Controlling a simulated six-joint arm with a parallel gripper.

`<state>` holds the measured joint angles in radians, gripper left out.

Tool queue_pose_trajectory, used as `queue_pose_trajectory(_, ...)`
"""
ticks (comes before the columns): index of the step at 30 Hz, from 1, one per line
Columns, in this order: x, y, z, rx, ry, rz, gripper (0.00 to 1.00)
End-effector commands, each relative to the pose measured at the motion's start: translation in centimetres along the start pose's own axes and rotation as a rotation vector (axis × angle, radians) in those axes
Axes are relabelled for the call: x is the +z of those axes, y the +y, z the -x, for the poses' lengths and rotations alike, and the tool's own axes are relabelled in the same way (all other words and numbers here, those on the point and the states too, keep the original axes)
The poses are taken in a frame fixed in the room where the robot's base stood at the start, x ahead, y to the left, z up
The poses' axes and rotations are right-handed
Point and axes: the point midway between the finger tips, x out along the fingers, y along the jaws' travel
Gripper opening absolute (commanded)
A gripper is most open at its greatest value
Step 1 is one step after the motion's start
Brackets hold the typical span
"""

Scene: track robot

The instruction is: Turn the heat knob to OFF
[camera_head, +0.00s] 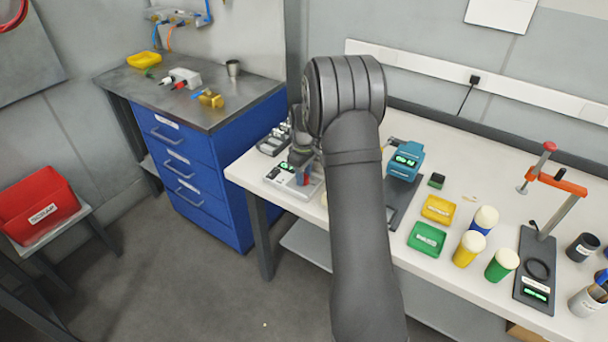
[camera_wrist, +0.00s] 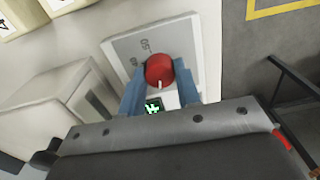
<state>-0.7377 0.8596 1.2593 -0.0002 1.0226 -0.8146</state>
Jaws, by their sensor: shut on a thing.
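The heat knob is a round red knob (camera_wrist: 159,70) with a pale pointer mark near its lower edge in the wrist view. It sits on a light grey panel (camera_wrist: 127,46) with printed numbers, only partly readable. My gripper (camera_wrist: 160,84) has its two blue fingers on either side of the knob, shut on it. A small green display (camera_wrist: 154,105) shows just below the knob, between the fingers. In the head view the device (camera_head: 281,178) stands at the near left corner of the white bench, and my arm hides much of the gripper there.
A grey device (camera_head: 274,141) stands close behind on the white bench (camera_head: 458,290). A teal device (camera_head: 405,160), yellow tray (camera_head: 438,209) and green tray (camera_head: 426,239) lie right of my arm.

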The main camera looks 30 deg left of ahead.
Motion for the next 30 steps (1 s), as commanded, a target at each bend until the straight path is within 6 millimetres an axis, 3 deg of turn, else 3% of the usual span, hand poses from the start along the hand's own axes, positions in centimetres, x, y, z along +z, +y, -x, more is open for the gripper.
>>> queue_pose_trajectory(17,-0.02,-0.01,-0.02,0.000,0.000,0.035,0.07)
queue_pose_trajectory(18,-0.02,-0.01,-0.02,0.000,0.000,0.035,0.34)
queue_pose_trajectory(21,-0.02,-0.01,-0.01,0.000,0.000,0.035,0.52)
queue_pose_trajectory(30,-0.02,0.00,0.13,0.000,0.000,0.034,0.52)
